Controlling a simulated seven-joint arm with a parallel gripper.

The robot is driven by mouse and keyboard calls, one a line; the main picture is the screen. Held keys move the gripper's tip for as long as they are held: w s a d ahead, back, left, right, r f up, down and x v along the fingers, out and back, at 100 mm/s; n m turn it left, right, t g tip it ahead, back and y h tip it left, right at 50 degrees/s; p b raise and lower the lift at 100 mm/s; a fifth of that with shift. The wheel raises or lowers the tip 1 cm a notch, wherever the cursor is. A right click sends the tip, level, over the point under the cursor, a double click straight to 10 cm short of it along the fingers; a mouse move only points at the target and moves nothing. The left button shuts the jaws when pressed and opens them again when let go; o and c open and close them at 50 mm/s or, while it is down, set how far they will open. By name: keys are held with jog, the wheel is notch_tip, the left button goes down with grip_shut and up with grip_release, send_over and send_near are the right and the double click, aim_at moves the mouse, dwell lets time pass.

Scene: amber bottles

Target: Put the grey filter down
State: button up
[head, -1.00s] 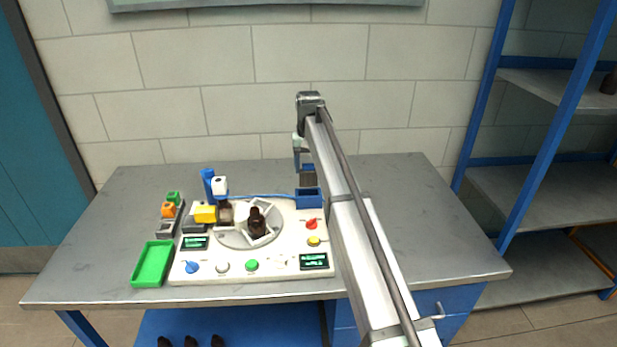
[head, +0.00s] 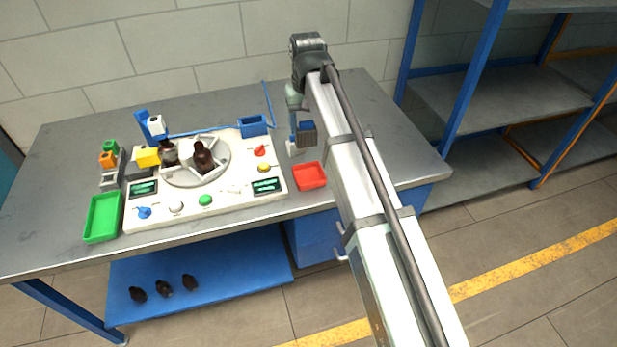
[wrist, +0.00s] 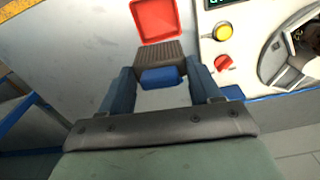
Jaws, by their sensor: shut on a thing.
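My gripper (head: 302,127) is shut on the grey filter (head: 307,139), a dark ribbed block with a blue grip on top. In the wrist view the blue grip (wrist: 161,77) sits between the two fingertips (wrist: 161,85), and the ribbed grey body (wrist: 160,55) shows beyond it. The filter is to the right of the white station (head: 215,203), just behind a shallow red tray (head: 311,175). In the wrist view the filter's far edge meets the near rim of the red tray (wrist: 157,20). I cannot tell whether the filter touches the table.
A green tray (head: 102,218) and small coloured blocks (head: 108,160) are at left. Bare table (head: 385,125) lies right of my arm. Dark bottles (head: 163,287) stand on the blue lower shelf.

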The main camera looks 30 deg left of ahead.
jog(key=shift+n, duration=0.5)
jog(key=shift+s+d+f, duration=0.3)
jog(key=shift+f, duration=1.45)
jog(key=shift+s+d+f, duration=0.25)
jog(key=shift+f, duration=1.55)
jog(key=shift+s+d+f, duration=0.3)
jog(key=shift+f, duration=1.45)
jog(key=shift+f, duration=0.1)
jog(key=o, duration=1)
jog(key=shift+o, duration=0.2)
notch_tip(320, 180, up, 12)
